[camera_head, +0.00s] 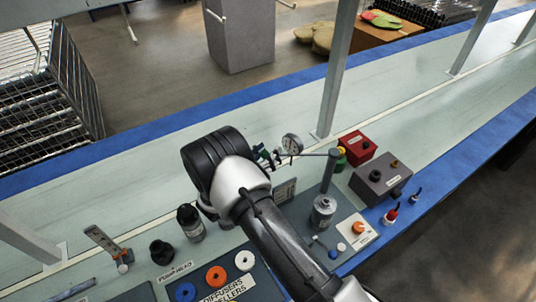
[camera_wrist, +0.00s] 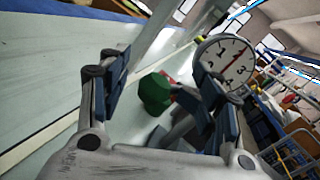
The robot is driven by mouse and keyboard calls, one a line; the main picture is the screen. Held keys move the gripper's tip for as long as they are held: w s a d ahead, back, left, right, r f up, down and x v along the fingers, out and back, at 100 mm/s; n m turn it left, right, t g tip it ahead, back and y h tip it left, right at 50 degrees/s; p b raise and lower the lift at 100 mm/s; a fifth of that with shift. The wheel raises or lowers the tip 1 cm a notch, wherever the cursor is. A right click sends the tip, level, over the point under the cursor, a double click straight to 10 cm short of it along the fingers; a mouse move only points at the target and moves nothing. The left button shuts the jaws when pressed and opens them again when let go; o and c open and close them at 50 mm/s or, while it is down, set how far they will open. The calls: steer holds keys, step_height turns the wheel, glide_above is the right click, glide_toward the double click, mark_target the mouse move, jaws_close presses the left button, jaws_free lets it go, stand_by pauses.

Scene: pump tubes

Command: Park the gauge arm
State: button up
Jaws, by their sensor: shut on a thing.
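The gauge arm (camera_head: 315,154) is a thin grey rod running left from the top of an upright grey post (camera_head: 329,172). A round white dial gauge (camera_head: 291,144) with a red needle is at its left end. The dial fills the upper right of the wrist view (camera_wrist: 225,62), beside the right finger. My gripper (camera_head: 268,157) is at the gauge end of the arm, shut on it. In the wrist view my gripper (camera_wrist: 163,92) has its fingers spaced apart; the exact grip is partly hidden.
A red box (camera_head: 357,148) and a grey box (camera_head: 380,178) stand right of the post. A green knob (camera_wrist: 155,92) shows behind the fingers. A tall grey upright (camera_head: 336,75) stands behind the gauge.

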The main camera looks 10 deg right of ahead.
steer(key=v, duration=1.2)
stand_by(0.3)
